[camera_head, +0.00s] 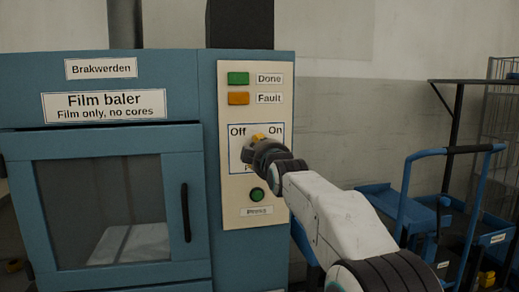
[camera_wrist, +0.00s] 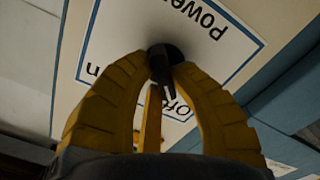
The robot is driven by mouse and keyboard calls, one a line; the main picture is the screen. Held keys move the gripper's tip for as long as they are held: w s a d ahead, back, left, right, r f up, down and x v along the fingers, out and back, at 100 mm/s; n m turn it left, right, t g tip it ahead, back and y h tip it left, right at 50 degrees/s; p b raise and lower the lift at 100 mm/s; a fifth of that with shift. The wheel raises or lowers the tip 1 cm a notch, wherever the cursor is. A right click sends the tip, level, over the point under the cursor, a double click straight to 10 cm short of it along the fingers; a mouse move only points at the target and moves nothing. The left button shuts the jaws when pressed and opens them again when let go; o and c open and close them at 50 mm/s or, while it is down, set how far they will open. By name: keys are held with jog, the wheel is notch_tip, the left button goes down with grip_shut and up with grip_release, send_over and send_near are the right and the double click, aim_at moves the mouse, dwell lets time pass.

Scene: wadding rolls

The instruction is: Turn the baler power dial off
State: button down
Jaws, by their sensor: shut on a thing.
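The power dial (camera_wrist: 162,60) is a small dark knob on the baler's cream control panel (camera_head: 235,205). My gripper (camera_wrist: 165,72) is shut on the dial, its two yellow ridged fingers on either side of it. In the head view my gripper (camera_head: 257,140) covers the dial between the printed "Off" on the left and "On" on the right. The wrist view shows these labels and "Power" upside down.
Green Done (camera_head: 238,79) and orange Fault (camera_head: 238,98) indicators sit above the dial, and a green round button (camera_head: 257,195) below it. The baler door (camera_head: 120,205) is closed at left. A blue cart (camera_head: 410,205) stands at right.

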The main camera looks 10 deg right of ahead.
jog(key=shift+r, duration=0.35)
jog(key=c, duration=1.5)
grip_release()
jog(key=shift+a, duration=0.1)
jog(key=o, duration=0.4)
jog(key=shift+f, duration=0.25)
jog(key=shift+o, duration=0.2)
jog(key=shift+s, duration=0.15)
jog(key=s, duration=1.1)
jog(key=shift+s, duration=0.4)
